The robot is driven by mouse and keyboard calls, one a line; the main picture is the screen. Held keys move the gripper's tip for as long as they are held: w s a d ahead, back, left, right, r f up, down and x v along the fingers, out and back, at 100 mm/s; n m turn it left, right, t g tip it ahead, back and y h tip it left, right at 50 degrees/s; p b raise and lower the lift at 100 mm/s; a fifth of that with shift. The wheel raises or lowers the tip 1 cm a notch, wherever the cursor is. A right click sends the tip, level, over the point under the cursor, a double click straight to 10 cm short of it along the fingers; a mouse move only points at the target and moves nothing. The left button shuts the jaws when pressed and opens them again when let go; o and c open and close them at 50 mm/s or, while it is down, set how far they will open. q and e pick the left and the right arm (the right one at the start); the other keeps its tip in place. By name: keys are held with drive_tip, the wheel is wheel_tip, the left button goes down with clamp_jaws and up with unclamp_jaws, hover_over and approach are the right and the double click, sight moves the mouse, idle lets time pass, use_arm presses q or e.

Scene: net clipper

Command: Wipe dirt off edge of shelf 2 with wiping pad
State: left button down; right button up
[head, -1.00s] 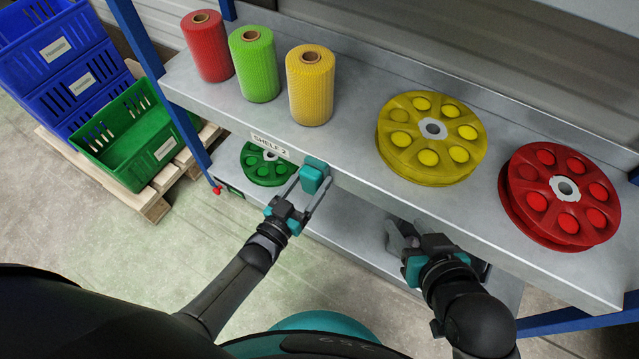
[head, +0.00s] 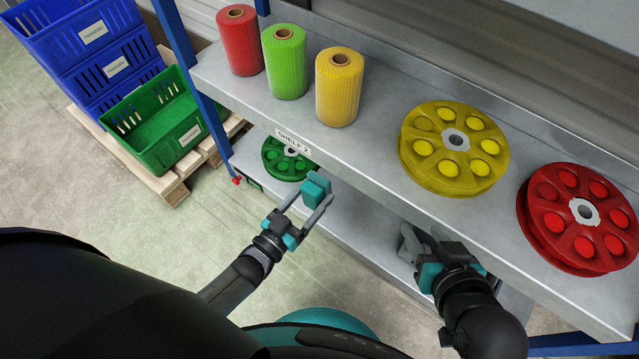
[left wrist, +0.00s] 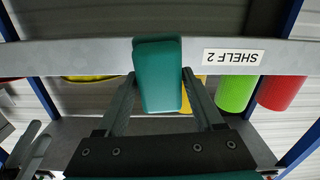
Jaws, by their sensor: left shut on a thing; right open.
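Shelf 2 (head: 385,178) is a grey metal board with a white "SHELF 2" label (head: 293,142) on its front edge. The edge and label appear upside down in the left wrist view (left wrist: 70,58). I make out no clear dirt on the edge. My left gripper (head: 311,202) is shut on the teal wiping pad (head: 316,187), just in front of and below the edge, right of the label. The pad (left wrist: 158,78) overlaps the edge in the left wrist view; a small gap seems to show in the head view. My right gripper (head: 410,243) is open below the shelf's front.
Red (head: 239,42), green (head: 285,63) and yellow (head: 338,88) net rolls stand on shelf 2. Yellow (head: 454,150) and red (head: 578,218) reels lie farther right. A green reel (head: 283,160) lies on the lower shelf. Crates (head: 150,125) stand left beyond a blue post.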

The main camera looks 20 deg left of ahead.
use_arm(q)
drive_tip(key=shift+s+a, duration=0.15)
drive_tip(key=shift+s, duration=0.25)
drive_tip(key=shift+s, duration=0.1)
drive_tip(key=shift+p+v, duration=0.35)
drive_tip(key=shift+v, duration=1.05)
